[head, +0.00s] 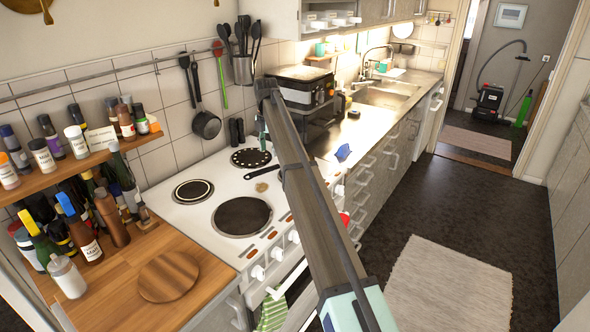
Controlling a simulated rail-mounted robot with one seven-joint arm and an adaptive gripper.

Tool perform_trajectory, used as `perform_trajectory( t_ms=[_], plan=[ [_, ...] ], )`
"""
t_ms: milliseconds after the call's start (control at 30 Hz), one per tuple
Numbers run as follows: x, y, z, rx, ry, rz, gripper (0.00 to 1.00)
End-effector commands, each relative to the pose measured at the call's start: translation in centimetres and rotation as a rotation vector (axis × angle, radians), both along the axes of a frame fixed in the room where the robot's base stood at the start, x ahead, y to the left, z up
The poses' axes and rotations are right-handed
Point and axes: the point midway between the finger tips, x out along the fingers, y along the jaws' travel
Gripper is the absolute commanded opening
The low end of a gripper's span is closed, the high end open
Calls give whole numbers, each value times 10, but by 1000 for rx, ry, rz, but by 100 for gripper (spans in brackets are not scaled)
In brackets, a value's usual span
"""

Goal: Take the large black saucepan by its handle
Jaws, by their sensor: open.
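My arm reaches from the lower right up to the middle of the head view. My gripper (267,88) is at its dark far end, small in the picture. It is open, apart from the saucepan and to its right. The fingers are hard to make out. A black handle-like thing (262,167) lies on the cooker, partly covered by my arm, and I cannot tell what it belongs to.
The white cooker (170,213) has dark hotplates. Bottles and spice jars crowd the wooden shelf (70,168) and counter (203,259) on the left. A utensil holder (243,70) hangs on the wall. A black appliance (303,92) stands behind my arm. Floor is free on the right.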

Motion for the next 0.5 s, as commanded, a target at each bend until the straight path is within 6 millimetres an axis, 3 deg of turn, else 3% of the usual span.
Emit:
perform_trajectory(
  t_ms=[200, 500],
  plan=[
    [0, 0, -27, 0, 0, -1, 54],
    [-2, 0, -41, 0, 1, -1, 54]
  ],
)
